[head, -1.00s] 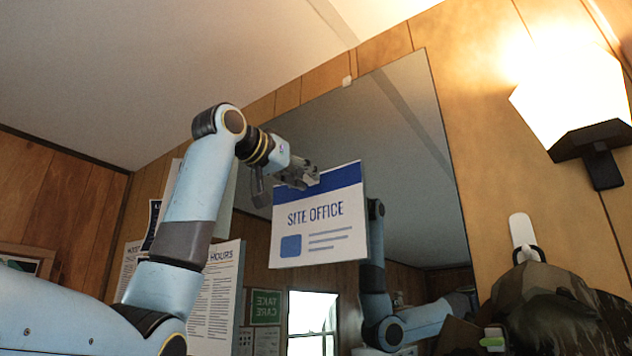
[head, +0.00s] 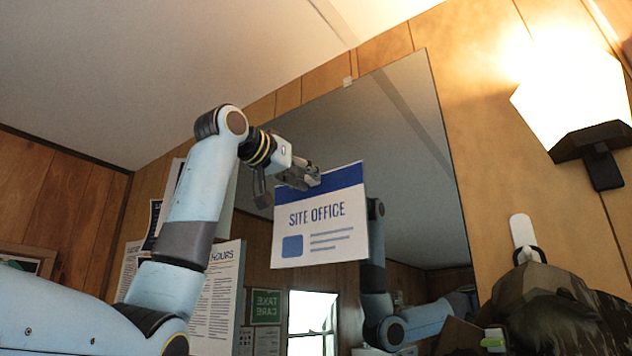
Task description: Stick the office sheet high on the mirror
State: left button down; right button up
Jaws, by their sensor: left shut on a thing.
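The office sheet (head: 318,228) is white with a blue top band and the words "SITE OFFICE". It is in front of the mirror (head: 412,165), at about the middle of the glass height. My left gripper (head: 312,180) is shut on the sheet's top edge, near its middle. The sheet hangs nearly upright, slightly tilted. I cannot tell whether its back touches the glass. The mirror reflects my arm below and right of the sheet. My right gripper is not in view.
Posted papers (head: 215,300) hang on the wall left of the mirror. A lit wall lamp (head: 575,100) is at the upper right. A camouflage garment (head: 555,310) hangs from a white hook (head: 522,232) at the lower right. The upper mirror is clear.

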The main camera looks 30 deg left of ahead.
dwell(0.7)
pick_arm(q)
jog(key=c, duration=1)
grip_release()
jog(key=shift+w, duration=0.1)
jog(key=shift+c, duration=0.2)
jog(key=shift+s, duration=0.25)
jog(key=s, duration=1.1)
jog(key=shift+s+a, duration=0.25)
jog(key=shift+a, duration=0.2)
jog(key=shift+f, duration=0.1)
